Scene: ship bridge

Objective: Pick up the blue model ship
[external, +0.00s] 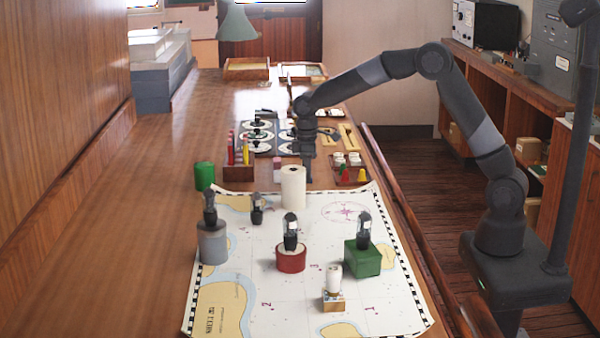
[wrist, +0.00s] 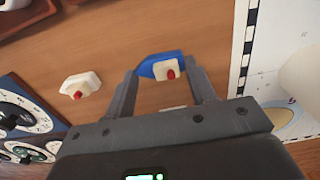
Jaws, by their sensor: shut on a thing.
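The blue model ship (wrist: 146,69) has a blue hull, a white deck block and a red funnel. In the wrist view it sits between the two fingertips of my gripper (wrist: 164,75), which is shut on it. In the external view my gripper (external: 307,172) points down at the wooden table, just behind the chart and right of the white cylinder. I cannot make out the blue ship there. How far it is off the table, if at all, I cannot tell.
A white model ship (wrist: 80,84) with a red funnel lies left of my gripper. Dial panels (wrist: 25,120) are at lower left. A white cylinder (external: 293,187) stands close by on the chart (external: 310,290). A tray with small pieces (external: 350,176) is at right, a pen holder (external: 239,172) at left.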

